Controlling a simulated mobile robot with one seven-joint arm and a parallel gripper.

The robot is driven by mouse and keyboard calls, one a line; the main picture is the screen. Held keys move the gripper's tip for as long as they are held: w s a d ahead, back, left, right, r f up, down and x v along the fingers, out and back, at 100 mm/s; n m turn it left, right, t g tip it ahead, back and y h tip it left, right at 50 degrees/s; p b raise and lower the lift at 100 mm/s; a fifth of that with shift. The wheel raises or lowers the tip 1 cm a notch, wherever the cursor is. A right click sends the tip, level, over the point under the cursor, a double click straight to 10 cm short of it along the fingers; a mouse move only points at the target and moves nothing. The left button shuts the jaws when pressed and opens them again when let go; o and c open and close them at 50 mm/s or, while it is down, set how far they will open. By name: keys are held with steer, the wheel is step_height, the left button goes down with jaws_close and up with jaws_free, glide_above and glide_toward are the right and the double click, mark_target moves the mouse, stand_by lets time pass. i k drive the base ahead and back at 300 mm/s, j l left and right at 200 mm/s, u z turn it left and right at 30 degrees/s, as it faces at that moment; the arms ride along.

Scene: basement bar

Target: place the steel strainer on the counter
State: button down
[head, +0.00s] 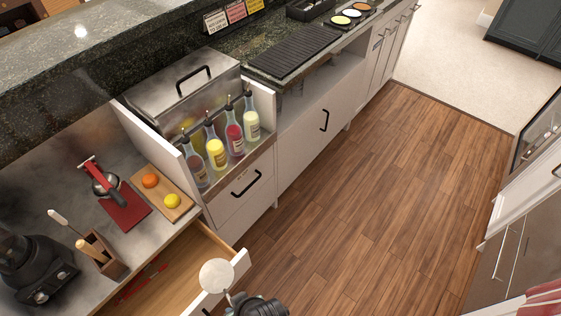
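The steel strainer (216,274) is a pale round disc with a short stem, near the bottom of the head view. It is over the front edge of an open drawer (203,262). My gripper (240,300) is at the bottom edge, at the strainer's stem, and appears shut on it. The fingertips are small and partly cut off. The grey counter (72,180) lies to the left, beyond the drawer.
On the counter are a dark blender or machine (32,268), a wooden utensil holder (103,256), a red-handled press (105,182) on a red mat, and a board (163,194) with two fruits. Bottles (217,150) stand in a rack. Floor at right is clear.

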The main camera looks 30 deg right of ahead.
mark_target(268, 36)
steer(key=i+l+z, duration=0.1)
steer(key=l, duration=0.3)
steer(key=i+l+z, duration=0.1)
steer(key=i+l, duration=0.2)
steer(key=i+l+z, duration=0.1)
steer(key=l, duration=0.4)
steer(key=i+l, duration=0.3)
steer(key=l+z, duration=0.05)
steer(key=l, duration=0.05)
